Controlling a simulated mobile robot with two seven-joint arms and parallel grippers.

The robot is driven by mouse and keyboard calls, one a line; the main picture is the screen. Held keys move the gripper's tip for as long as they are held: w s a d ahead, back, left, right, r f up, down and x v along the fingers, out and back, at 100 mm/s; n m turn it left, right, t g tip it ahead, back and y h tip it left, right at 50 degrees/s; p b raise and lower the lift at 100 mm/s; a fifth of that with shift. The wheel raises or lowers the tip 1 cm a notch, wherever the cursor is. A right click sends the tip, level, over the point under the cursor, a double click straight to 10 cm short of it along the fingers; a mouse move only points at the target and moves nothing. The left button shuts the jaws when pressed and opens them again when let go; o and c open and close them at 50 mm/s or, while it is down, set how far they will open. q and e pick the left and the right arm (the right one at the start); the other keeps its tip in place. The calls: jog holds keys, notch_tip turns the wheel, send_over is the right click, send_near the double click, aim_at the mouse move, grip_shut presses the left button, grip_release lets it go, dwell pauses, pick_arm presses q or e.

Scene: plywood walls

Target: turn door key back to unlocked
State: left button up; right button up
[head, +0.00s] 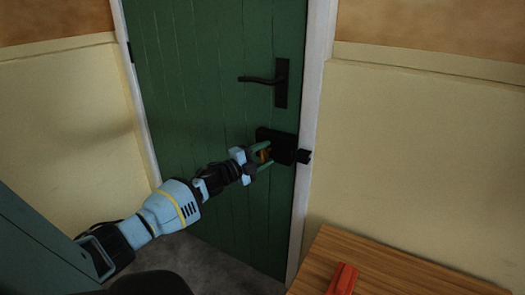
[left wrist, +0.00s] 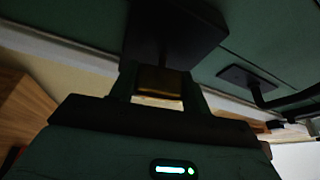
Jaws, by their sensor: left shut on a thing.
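A green plank door (head: 200,90) fills the middle of the head view and looks closed in its white frame. A black lock box (head: 284,147) sits on the door below the handle; in the left wrist view the lock box (left wrist: 175,30) is at the top. My left gripper (head: 262,156) is at the lock, shut on the brass key (left wrist: 161,82). The key's bow shows between the fingers, and its shaft runs towards the lock box. The keyhole is too dark to make out. My right gripper is not in view.
A black lever handle (head: 262,80) is above the lock; it also shows in the left wrist view (left wrist: 262,92). A wooden table (head: 385,268) with a red object (head: 342,279) stands at the lower right. Cream walls flank the door.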

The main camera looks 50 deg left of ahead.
pick_arm(q)
jog(key=shift+r+m+g+p, duration=0.1)
jog(key=shift+m+g+p, duration=0.2)
jog(key=shift+m+p, duration=0.4)
jog(key=shift+m, duration=0.3)
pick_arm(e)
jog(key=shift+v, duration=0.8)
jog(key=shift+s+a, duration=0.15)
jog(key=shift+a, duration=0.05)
pick_arm(q)
jog(key=o, duration=1)
jog(key=shift+c, duration=0.2)
jog(key=shift+s, duration=0.1)
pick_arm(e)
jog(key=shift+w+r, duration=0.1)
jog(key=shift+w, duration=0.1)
pick_arm(q)
jog(key=s, duration=0.7)
jog(key=shift+s+a+p, duration=0.3)
jog(key=shift+a+p, duration=0.05)
jog(key=shift+p, duration=0.1)
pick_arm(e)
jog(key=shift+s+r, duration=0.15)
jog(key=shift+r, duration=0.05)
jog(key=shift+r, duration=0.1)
